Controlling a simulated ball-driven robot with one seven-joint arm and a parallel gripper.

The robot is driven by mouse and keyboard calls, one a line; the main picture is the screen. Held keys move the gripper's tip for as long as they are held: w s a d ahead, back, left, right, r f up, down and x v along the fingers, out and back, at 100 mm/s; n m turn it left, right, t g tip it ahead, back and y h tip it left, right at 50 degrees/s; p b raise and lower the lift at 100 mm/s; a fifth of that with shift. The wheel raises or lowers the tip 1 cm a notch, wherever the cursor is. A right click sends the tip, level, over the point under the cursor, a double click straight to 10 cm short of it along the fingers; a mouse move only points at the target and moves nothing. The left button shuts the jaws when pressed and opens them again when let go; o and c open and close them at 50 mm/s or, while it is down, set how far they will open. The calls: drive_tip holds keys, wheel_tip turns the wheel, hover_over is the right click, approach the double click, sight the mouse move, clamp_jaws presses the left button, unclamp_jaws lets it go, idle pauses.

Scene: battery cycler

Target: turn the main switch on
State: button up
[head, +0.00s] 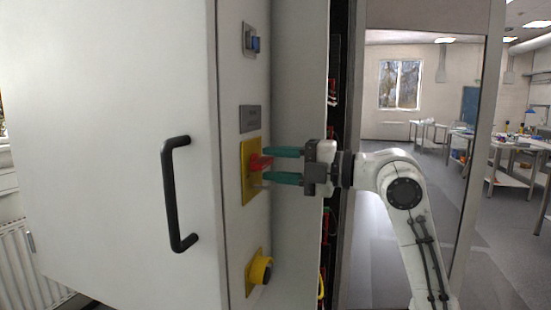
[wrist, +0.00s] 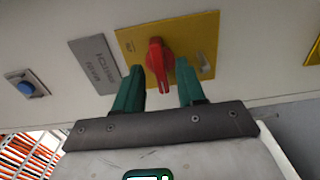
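The main switch is a red rotary handle (wrist: 158,60) on a yellow plate (wrist: 205,40), beside a grey label reading "MAIN SWITCH" (wrist: 92,64). In the head view the red handle (head: 260,163) and yellow plate (head: 247,185) are on the narrow side panel of the cabinet. My gripper (head: 270,166) points at the plate with its green fingers apart. In the wrist view the fingers of my gripper (wrist: 160,88) stand on either side of the red handle, with visible gaps. I cannot tell whether the tips reach past the handle's face.
A blue button (head: 254,44) is above the switch and a yellow-and-black knob (head: 260,270) below it. The cabinet front (head: 110,120) has a black handle (head: 172,195). An open rack stands close behind my gripper. Open floor lies to the right.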

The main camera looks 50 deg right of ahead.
drive_tip(key=shift+w+a, duration=0.1)
drive_tip(key=shift+w, duration=0.15)
clamp_jaws()
idle(0.3)
